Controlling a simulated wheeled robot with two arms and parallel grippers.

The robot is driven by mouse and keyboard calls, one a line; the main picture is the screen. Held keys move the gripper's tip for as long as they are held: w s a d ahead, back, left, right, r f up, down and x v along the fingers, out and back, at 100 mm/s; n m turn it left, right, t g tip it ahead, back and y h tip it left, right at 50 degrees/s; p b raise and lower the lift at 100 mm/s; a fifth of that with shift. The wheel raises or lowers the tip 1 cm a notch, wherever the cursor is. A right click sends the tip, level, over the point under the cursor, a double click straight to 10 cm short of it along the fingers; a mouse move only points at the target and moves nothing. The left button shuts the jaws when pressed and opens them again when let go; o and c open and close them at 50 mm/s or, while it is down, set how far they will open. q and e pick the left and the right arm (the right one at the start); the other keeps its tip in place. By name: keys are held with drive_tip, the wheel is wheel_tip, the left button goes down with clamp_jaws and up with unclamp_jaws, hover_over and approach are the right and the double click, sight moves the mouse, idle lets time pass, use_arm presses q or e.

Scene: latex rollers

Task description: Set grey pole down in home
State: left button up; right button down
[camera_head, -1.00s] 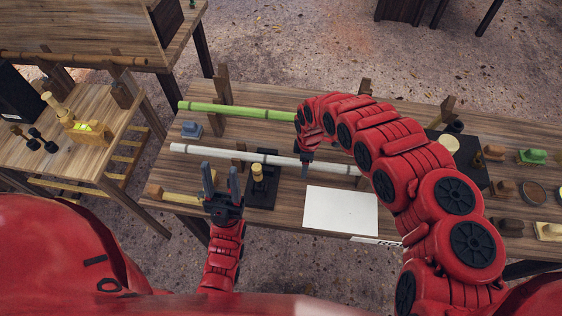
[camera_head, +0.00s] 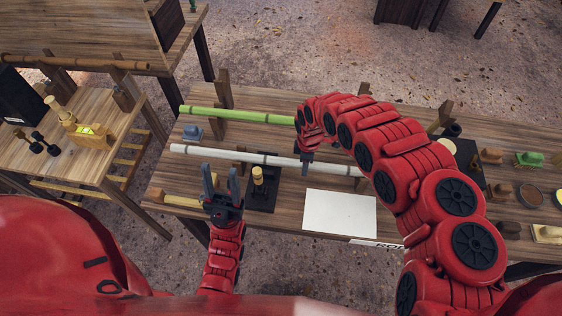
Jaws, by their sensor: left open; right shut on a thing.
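The grey pole (camera_head: 225,154), pale with darker bands, lies level across the middle of the table, left to right. My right gripper (camera_head: 306,165) reaches over from the right and is shut on it right of its middle. My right arm hides part of its right end. I cannot tell whether the pole rests on its supports or hangs just above them. My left gripper (camera_head: 221,186) is open and empty, fingers up, in front of the pole's left half. No place marked as home can be made out.
A green pole (camera_head: 235,115) lies behind on wooden posts (camera_head: 223,89). A white sheet (camera_head: 340,213) lies in front. A dark stand with a wooden knob (camera_head: 258,177) is beside my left gripper. Several small tools crowd the table's right end. A side table (camera_head: 100,165) stands left.

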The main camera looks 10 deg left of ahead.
drive_tip(key=shift+r+p, duration=1.6)
drive_tip(key=shift+r, duration=0.6)
wheel_tip(320, 180, up, 13)
drive_tip(key=p, duration=0.6)
drive_tip(key=shift+p, duration=0.3)
